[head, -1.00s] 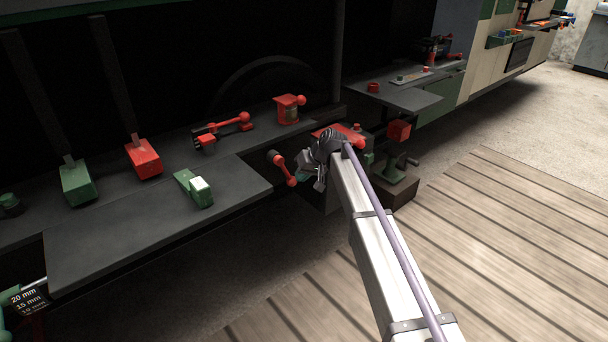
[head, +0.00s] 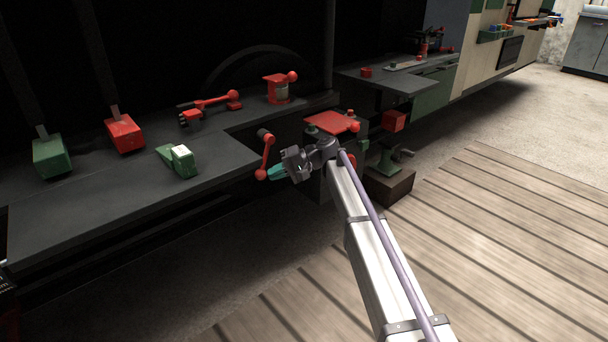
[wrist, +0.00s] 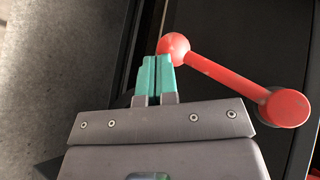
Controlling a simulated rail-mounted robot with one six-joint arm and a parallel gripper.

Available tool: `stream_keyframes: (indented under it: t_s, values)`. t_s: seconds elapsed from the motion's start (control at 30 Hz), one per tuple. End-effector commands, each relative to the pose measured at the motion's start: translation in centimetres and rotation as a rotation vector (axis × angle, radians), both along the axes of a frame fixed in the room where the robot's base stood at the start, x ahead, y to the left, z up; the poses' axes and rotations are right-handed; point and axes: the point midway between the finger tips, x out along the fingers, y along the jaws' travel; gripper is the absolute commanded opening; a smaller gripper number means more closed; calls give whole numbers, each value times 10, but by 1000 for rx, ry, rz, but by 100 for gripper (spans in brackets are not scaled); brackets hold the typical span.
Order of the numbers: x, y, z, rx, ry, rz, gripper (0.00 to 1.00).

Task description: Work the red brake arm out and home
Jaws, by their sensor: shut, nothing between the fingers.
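The red brake arm (head: 267,153) hangs from a dark pivot on the front face below the bench, its ball end (head: 261,174) down and slightly left of the pivot. My gripper (head: 276,172) is shut and empty, its teal fingertips just right of the ball in the head view. In the wrist view, the closed teal fingers (wrist: 156,62) sit close beside the red ball (wrist: 173,46); I cannot tell whether they touch. The arm's bar runs from there down right to its round red hub (wrist: 286,107).
The grey bench (head: 110,205) carries a green block (head: 178,160), a red box (head: 124,133), a red-handled lever (head: 215,101) and a red-topped fitting (head: 278,88). A red plate (head: 332,122) and a green vice-like stand (head: 385,158) are behind my gripper. The plank floor at right is clear.

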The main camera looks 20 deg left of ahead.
Motion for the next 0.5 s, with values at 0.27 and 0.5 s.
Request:
stream_keyframes:
  t_s: [0.27,0.5]
  values:
    - [-12,10,3,5,8,6,0]
    - [-13,12,2,5,7,6,0]
